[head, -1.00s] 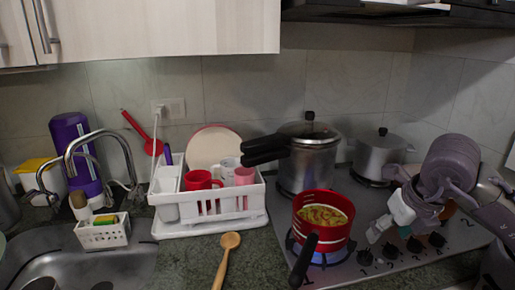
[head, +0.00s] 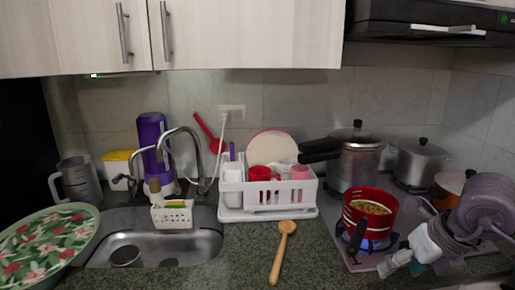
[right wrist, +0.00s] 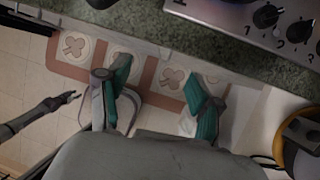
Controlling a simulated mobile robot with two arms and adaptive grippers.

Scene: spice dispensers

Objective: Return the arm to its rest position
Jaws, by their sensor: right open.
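My right gripper (head: 402,269) is at the lower right of the head view, in front of the red pot, over the stove's front edge. Its grey arm (head: 490,205) is folded at the right edge. In the right wrist view the gripper (right wrist: 160,92) has its two teal-padded fingers spread with nothing between them. A dark thin arm with a small claw-like end (right wrist: 66,99) shows at the left of that view; it looks like my left gripper, but its jaw state is unclear. No left arm shows in the head view.
A red pot (head: 367,222) of food sits on a lit burner. A wooden spoon (head: 279,255) lies on the counter. The white dish rack (head: 270,211), sink (head: 205,243) and flowered plate (head: 45,235) are further left. The wrist view shows the counter edge (right wrist: 190,28) and tiled floor.

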